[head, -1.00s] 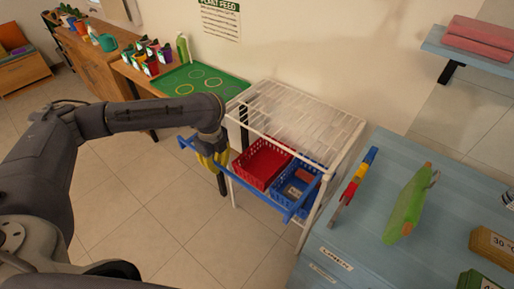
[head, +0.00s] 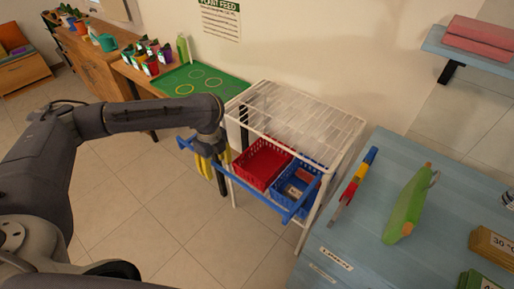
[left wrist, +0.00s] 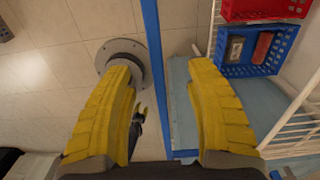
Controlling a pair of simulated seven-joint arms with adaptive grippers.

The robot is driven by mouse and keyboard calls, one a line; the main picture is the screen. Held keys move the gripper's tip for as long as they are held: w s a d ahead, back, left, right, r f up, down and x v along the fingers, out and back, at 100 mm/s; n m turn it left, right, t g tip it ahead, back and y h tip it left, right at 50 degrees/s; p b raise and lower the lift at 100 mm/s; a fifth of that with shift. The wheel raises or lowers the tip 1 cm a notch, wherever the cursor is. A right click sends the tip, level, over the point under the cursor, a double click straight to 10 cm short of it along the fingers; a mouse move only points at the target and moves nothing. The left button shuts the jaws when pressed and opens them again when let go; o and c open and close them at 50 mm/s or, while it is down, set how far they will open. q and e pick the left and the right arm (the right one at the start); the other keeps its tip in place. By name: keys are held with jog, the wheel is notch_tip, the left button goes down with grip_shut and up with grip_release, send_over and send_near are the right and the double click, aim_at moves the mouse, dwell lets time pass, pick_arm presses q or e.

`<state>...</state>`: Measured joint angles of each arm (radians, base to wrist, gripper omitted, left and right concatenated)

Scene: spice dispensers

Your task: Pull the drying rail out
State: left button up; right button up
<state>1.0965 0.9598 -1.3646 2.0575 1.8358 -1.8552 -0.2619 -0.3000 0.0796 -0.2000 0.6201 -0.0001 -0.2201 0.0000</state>
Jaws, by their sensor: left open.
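The drying rail (head: 262,197) is a blue bar frame along the front of a white wire rack (head: 300,112). In the left wrist view the rail (left wrist: 153,60) runs upright in the picture between my two yellow fingers, with a gap on each side. My left gripper (head: 212,172) is open at the rail's left part, its fingers pointing down around the bar. It also shows in the left wrist view (left wrist: 163,85). It is not clamped on the bar.
A red basket (head: 262,163) and a blue basket (head: 298,184) sit in the rack behind the rail. A light-blue worktop (head: 400,262) with a green object (head: 408,205) stands close to the right. The tiled floor (head: 150,215) in front of the rail is clear.

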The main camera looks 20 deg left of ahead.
pick_arm(q)
jog(key=shift+r, duration=3.5)
